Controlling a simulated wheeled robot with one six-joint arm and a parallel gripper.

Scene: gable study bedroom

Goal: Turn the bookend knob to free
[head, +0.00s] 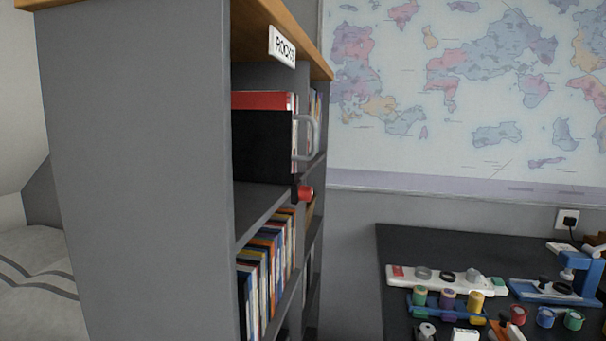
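The red bookend knob (306,193) sits at the front edge of the upper shelf, at the foot of a black bookend plate (262,145). Books with a red one foremost (263,100) stand behind the plate. A grey curved handle (312,137) sticks out in front of the books, above the knob. The knob is small here and I cannot tell which way it is turned. My gripper is not in view.
The grey bookcase (140,170) fills the left, with a lower row of books (266,265). A dark desk (400,248) at right holds a white tray (445,280), several coloured pots and a blue stand (578,270). A bed (35,280) lies at far left.

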